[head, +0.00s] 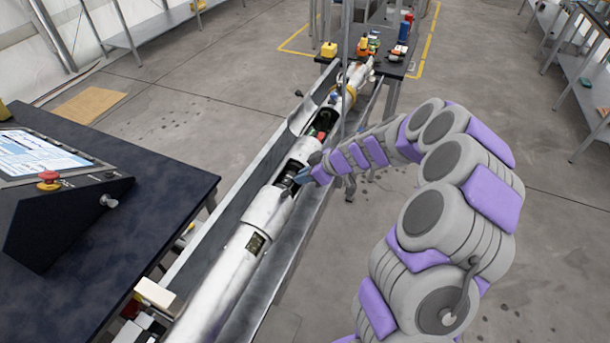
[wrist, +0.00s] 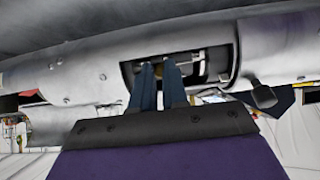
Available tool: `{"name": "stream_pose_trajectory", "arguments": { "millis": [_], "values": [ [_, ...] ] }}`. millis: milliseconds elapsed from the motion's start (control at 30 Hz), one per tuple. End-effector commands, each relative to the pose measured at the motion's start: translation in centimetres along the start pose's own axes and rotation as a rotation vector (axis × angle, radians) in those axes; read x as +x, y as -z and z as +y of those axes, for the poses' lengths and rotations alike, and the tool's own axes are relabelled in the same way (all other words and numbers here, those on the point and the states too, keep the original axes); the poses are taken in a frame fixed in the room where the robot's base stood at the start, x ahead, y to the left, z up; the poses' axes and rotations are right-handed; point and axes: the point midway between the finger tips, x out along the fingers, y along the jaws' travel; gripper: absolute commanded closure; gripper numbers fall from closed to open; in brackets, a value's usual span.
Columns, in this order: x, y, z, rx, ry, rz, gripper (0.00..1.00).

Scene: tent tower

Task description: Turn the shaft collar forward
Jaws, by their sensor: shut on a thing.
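A long silver cylinder (head: 235,262) lies in a grey trough, with cut-out openings along its side. My gripper (head: 304,176) reaches from the right to the nearer opening, where dark parts show. In the wrist view, my gripper's two blue fingers (wrist: 160,72) point into the opening, close together. A small brassy and metallic shaft part (wrist: 184,58) shows at the fingertips inside it. The fingers are shut on the shaft collar there, which they mostly hide. How far the collar is turned cannot be told.
A dark bench (head: 110,210) with a screen and a red button (head: 48,180) stands at the left. The trough wall (head: 205,235) runs along the cylinder. A far table (head: 390,68) holds small coloured items. The floor beyond the arm is mostly clear.

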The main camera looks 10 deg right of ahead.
Motion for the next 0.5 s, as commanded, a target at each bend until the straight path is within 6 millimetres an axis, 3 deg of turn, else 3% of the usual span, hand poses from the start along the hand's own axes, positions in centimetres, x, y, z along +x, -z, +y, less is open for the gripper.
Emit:
{"name": "stream_pose_trajectory", "arguments": {
  "millis": [500],
  "values": [
    [-0.2, 2.6, 0.1, -0.007, -0.002, -0.339, 1.00]
  ]
}}
